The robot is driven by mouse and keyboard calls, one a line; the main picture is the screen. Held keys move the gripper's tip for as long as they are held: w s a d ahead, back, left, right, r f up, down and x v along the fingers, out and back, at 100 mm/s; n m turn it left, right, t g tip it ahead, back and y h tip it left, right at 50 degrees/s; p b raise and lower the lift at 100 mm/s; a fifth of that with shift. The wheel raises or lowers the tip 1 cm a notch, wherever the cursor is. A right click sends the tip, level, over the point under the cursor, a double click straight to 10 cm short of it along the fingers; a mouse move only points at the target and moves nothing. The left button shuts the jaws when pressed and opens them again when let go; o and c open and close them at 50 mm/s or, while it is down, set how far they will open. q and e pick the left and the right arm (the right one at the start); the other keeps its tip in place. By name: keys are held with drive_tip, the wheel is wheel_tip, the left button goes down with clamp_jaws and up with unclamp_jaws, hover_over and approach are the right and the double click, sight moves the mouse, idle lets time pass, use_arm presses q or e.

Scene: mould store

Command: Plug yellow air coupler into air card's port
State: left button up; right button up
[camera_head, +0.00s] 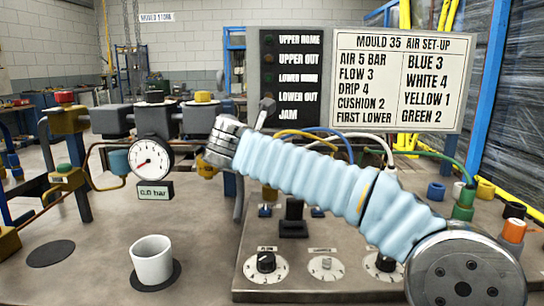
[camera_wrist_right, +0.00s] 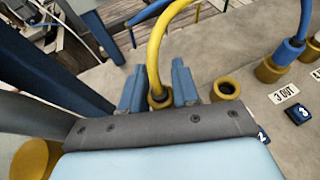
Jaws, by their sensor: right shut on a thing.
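The air card (camera_head: 395,80) stands upright at the back and reads BLUE 3, WHITE 4, YELLOW 1, GREEN 2. An empty brass port (camera_wrist_right: 226,87) is just right of the fingers. In the head view my sleeved right arm covers this place. My left gripper is out of view.
A blue hose (camera_wrist_right: 288,48) stands in the port by the 3 OUT label (camera_wrist_right: 287,93). The panel (camera_head: 248,278) has several dials. A white cup (camera_head: 152,262), a pressure gauge (camera_head: 151,160) reading 0.0 bar and brass valves stand left. A green hose coupler (camera_head: 464,200) stands right.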

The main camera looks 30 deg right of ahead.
drive_tip(key=shift+f, duration=0.55)
idle(0.5)
drive_tip(key=shift+f, duration=0.1)
idle(0.5)
drive_tip(key=shift+f, duration=0.5)
clamp_jaws()
idle(0.4)
drive_tip(key=o, duration=1.5)
unclamp_jaws()
drive_tip(key=shift+r, duration=0.1)
